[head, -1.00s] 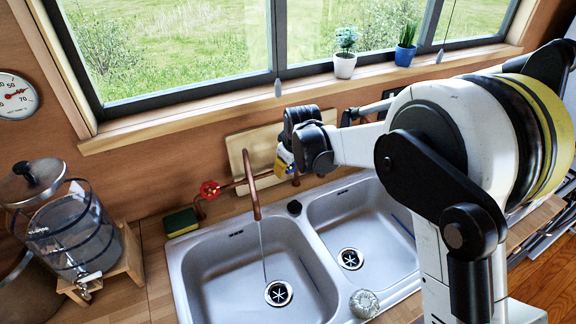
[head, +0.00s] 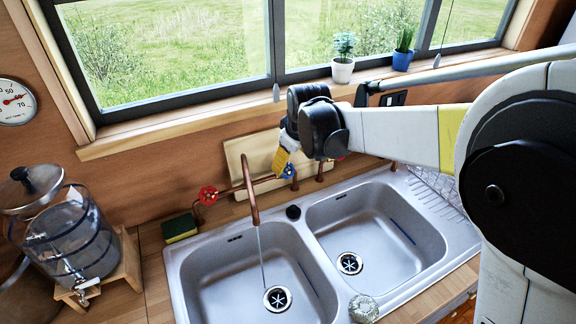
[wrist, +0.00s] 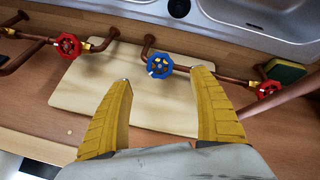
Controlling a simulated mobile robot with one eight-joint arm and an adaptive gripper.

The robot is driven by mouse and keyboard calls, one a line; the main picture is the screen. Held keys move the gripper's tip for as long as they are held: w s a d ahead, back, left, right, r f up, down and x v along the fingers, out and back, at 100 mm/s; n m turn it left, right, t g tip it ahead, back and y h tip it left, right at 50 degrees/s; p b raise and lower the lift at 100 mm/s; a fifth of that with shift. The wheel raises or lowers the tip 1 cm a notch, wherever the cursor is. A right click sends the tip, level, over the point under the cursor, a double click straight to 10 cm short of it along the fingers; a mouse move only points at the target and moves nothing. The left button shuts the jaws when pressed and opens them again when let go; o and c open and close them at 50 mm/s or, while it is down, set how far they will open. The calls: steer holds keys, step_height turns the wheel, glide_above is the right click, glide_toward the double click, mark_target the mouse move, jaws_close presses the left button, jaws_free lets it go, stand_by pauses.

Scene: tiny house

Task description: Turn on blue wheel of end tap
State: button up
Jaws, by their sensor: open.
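The blue wheel (head: 287,171) sits on the copper tap pipe behind the sinks, partly hidden by my gripper (head: 281,160) in the head view. In the wrist view the blue wheel (wrist: 160,66) shows whole, at the upper middle. My gripper (wrist: 164,76) is open and empty, with a yellow finger on either side of the wheel's line. The wheel appears in the gap at the fingertips; I cannot tell the exact depth, and no contact shows. A copper spout (head: 250,190) runs a thin stream of water into the left basin.
A red wheel (head: 208,195) is left of the blue one; another red wheel (wrist: 67,46) is on its other side. A pale cutting board (head: 240,150) leans behind the pipes. A sponge (head: 180,228) lies left of the sink (head: 322,240). Potted plants stand on the windowsill.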

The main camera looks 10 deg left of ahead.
steer(key=shift+v, duration=1.4)
steer(key=s+d+r+m+t+h+b, duration=0.1)
steer(key=s+d+r+m, duration=0.15)
steer(key=s+d, duration=0.55)
steer(key=s+d+r+m+b, duration=0.15)
steer(key=s+d+m, duration=0.25)
steer(key=d, duration=0.7)
steer(key=s+d+f+m+t+h+b, duration=0.1)
steer(key=s+d+f+m, duration=0.4)
steer(key=s+d, duration=0.6)
steer(key=s+f+b, duration=0.1)
steer(key=s+f, duration=0.1)
steer(key=s, duration=0.1)
steer(key=shift+s, duration=0.3)
steer(key=shift+f, duration=0.1)
